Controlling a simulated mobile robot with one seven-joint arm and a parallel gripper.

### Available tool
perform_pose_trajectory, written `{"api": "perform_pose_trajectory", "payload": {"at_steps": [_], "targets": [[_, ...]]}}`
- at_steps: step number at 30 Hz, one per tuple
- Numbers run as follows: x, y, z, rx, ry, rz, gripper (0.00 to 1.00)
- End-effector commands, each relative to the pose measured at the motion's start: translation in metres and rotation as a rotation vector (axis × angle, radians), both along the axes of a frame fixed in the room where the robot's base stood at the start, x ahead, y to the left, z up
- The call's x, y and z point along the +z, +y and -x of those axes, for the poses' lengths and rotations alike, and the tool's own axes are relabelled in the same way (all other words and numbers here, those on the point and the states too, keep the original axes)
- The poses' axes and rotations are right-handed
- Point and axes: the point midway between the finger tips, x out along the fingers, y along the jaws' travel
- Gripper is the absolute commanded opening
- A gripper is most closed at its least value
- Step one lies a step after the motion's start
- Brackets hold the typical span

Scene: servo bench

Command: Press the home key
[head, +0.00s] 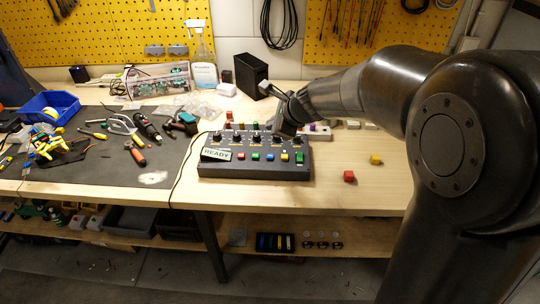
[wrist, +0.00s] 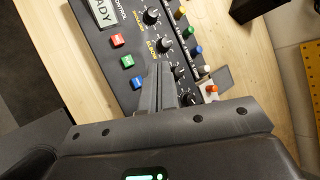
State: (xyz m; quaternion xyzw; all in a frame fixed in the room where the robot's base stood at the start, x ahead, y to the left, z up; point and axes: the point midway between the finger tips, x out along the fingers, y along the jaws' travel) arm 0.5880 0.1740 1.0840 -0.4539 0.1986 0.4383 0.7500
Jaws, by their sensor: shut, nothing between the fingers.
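A dark control box (head: 255,172) lies on the wooden bench, with a display (head: 216,154) reading READY. Its front row has coloured keys, including a red key (head: 241,156), a green key (head: 255,157) and a blue key (head: 270,157). The wrist view also shows the red key (wrist: 118,40), green key (wrist: 127,61) and blue key (wrist: 136,82). Key labels are too small to read, so I cannot tell which is home. My gripper (head: 286,131) is shut and empty over the right part of the box. Its fingers (wrist: 160,68) hide part of the panel in the wrist view.
Black knobs (head: 236,139) stand behind the keys. A grey mat (head: 110,165) with tools lies left. A black case (head: 251,74) and spray bottle (head: 203,68) stand behind. The bench front is clear.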

Motion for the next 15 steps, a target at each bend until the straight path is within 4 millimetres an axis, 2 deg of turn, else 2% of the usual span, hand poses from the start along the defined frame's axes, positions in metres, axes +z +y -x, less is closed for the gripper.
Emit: {"api": "perform_pose_trajectory", "payload": {"at_steps": [15], "targets": [[-0.067,0.000,0.000,0.000,0.004,0.000,0.00]]}}
